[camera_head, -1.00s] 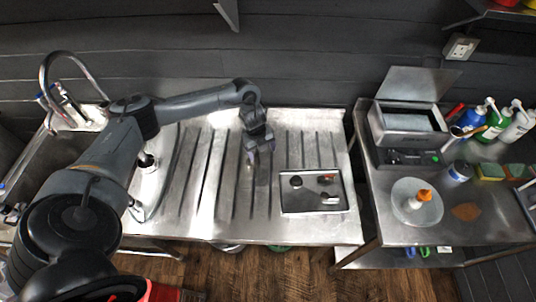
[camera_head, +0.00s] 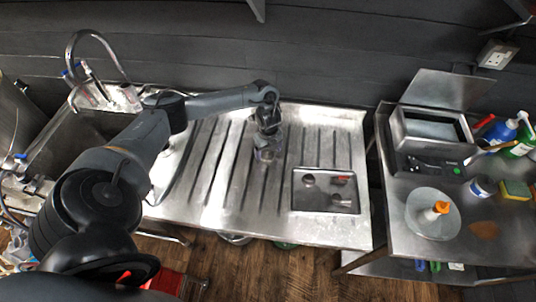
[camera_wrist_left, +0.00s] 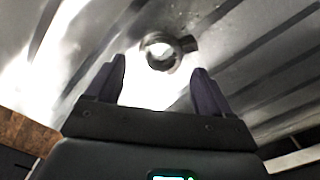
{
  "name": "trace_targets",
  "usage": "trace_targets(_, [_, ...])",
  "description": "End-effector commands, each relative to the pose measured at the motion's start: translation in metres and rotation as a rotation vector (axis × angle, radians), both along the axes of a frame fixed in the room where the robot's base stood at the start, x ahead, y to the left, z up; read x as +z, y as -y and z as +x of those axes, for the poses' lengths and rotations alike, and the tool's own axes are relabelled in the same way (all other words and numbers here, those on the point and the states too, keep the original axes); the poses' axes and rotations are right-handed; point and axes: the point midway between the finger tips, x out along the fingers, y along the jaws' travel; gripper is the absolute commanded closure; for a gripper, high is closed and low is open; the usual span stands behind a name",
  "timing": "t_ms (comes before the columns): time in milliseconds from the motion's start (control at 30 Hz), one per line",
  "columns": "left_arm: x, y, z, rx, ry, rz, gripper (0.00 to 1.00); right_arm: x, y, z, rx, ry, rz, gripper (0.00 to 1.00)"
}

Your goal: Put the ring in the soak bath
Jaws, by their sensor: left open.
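A small shiny metal ring (camera_wrist_left: 176,52) with a dark stub on its right side lies on the ribbed steel drainboard in the left wrist view, just beyond my left fingertips. My left gripper (camera_wrist_left: 160,85) is open, its two dark fingers apart with nothing between them. In the head view my left gripper (camera_head: 267,154) points down over the middle of the drainboard; the ring is hard to make out there. An open steel box with a raised lid, which looks like the soak bath (camera_head: 398,130), stands on the right-hand table. My right gripper is not in view.
A shallow tray (camera_head: 296,192) with several small parts lies right of my left gripper. Bottles (camera_head: 500,132) and a sponge (camera_head: 515,190) are at far right. A gap separates drainboard and table.

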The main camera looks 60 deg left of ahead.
Motion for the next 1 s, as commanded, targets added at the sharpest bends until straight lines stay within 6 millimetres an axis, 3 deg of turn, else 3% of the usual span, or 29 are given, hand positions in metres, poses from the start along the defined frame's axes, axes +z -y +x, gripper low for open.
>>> trace_targets(200, [-0.023,0.0,-0.001,0.0,-0.001,0.0,0.19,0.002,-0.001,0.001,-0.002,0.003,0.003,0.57])
trace_targets(500, [-0.026,0.0,-0.001,-0.002,0.0,0.0,0.2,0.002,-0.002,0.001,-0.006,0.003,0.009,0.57])
trace_targets(900, [-0.025,0.0,0.0,-0.001,0.0,0.0,0.81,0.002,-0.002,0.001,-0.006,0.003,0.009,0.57])
trace_targets(1000, [-0.025,0.0,0.0,-0.001,0.001,0.0,0.86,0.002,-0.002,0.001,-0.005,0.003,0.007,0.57])
